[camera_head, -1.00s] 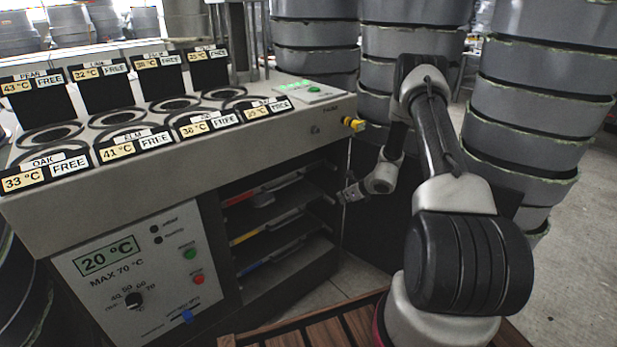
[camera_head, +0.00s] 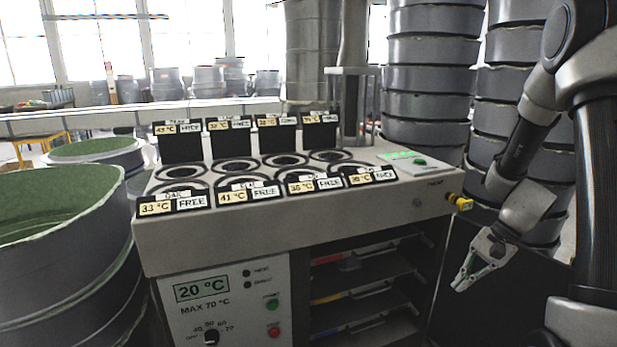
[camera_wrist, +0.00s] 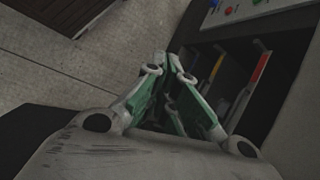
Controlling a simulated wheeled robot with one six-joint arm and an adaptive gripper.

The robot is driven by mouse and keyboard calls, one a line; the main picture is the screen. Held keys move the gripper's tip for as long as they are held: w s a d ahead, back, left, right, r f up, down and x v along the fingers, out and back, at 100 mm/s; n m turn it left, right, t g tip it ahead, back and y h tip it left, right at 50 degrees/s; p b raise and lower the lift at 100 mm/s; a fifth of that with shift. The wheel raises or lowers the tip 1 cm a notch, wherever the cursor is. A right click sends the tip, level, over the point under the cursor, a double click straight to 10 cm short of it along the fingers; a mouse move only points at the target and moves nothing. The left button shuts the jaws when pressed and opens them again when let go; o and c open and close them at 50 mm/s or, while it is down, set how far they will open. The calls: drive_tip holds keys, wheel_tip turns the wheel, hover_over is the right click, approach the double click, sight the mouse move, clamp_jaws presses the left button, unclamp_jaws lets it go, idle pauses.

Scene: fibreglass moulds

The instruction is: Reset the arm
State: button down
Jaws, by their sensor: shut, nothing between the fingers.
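My gripper (camera_head: 470,277) is at the right in the head view, pointing down and left, just right of the machine's open shelf bay. It is shut and empty. In the wrist view its green-padded fingers (camera_wrist: 168,65) come together near the middle, with dark shelves behind them. My arm rises from the gripper along the right edge of the head view, bent at the elbow.
The heated machine (camera_head: 300,238) has several round wells with FREE labels, a 20 °C panel (camera_head: 202,290) and shelves (camera_head: 365,295) below. A yellow-tipped knob (camera_head: 461,203) sticks out near my arm. Stacked grey moulds (camera_head: 430,75) stand behind; large green-lined moulds (camera_head: 50,225) stand left.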

drive_tip(key=s+r+n+t+h, duration=0.2)
drive_tip(key=s+r+n, duration=0.3)
drive_tip(key=s+r, duration=0.3)
drive_tip(key=s+a+r+n+t+h, duration=0.1)
drive_tip(key=s+r+n+t+h, duration=0.1)
drive_tip(key=s+r+n, duration=0.3)
drive_tip(key=s+r+h, duration=0.1)
drive_tip(key=s+r, duration=0.3)
drive_tip(key=r, duration=0.6)
drive_tip(key=shift+s+r+n+t+h, duration=0.25)
drive_tip(key=shift+s+n+t+h, duration=0.05)
drive_tip(key=shift+n+h, duration=0.1)
drive_tip(key=shift+a, duration=0.15)
